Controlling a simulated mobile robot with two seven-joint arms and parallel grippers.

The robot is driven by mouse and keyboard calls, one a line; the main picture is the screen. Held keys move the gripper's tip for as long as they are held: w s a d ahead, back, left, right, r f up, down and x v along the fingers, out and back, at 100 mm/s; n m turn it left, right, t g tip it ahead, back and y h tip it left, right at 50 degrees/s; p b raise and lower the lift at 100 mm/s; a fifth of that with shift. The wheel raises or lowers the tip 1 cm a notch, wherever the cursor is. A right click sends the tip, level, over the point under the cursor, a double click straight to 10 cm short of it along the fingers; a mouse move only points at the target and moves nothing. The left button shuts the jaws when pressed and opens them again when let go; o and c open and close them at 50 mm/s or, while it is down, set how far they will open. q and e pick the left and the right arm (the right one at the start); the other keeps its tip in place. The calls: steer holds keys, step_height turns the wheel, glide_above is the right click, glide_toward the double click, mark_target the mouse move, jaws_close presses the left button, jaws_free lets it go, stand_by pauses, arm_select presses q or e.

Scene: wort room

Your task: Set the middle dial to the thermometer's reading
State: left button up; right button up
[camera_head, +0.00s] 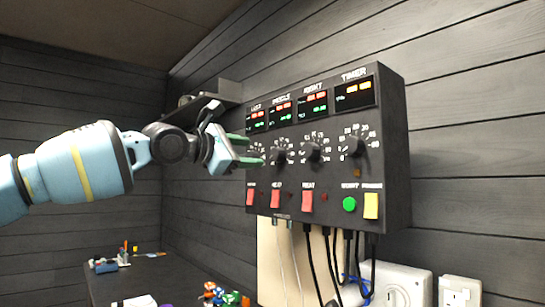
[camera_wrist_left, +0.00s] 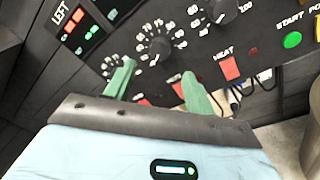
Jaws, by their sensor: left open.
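A dark control panel (camera_head: 335,180) on the wall carries a row of black dials under red and green displays. The middle dial (camera_head: 279,155) is second from the left; in the left wrist view the middle dial (camera_wrist_left: 159,47) shows between and beyond my green fingertips. My left gripper (camera_head: 250,149) is open and empty, in front of the panel's left side. One fingertip overlaps the left dial (camera_wrist_left: 113,68) in the wrist view. I cannot tell whether it touches. The middle display (camera_head: 281,111) is too small to read. I cannot identify a thermometer. My right gripper is not in view.
Below the dials are red switches (camera_head: 307,201), a green button (camera_head: 349,204) and a yellow one (camera_head: 371,206). Cables (camera_head: 326,265) hang under the panel. A dark shelf (camera_head: 215,92) sits behind my left wrist. A table with small objects is lower left.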

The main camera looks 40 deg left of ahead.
mark_target(274, 155)
arm_select(q)
steer(key=shift+w, duration=0.1)
steer(key=shift+w+p, duration=0.6)
steer(key=shift+w, duration=1.4)
steer(key=shift+w+p, duration=0.45)
steer(key=shift+w, duration=1.35)
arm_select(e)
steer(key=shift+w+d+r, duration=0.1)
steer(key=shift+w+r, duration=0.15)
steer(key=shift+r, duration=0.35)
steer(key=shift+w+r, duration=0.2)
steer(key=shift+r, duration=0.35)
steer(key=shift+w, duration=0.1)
arm_select(q)
steer(key=shift+c, duration=0.6)
steer(key=shift+f, duration=0.1)
steer(key=c, duration=0.9)
steer(key=shift+o, duration=0.2)
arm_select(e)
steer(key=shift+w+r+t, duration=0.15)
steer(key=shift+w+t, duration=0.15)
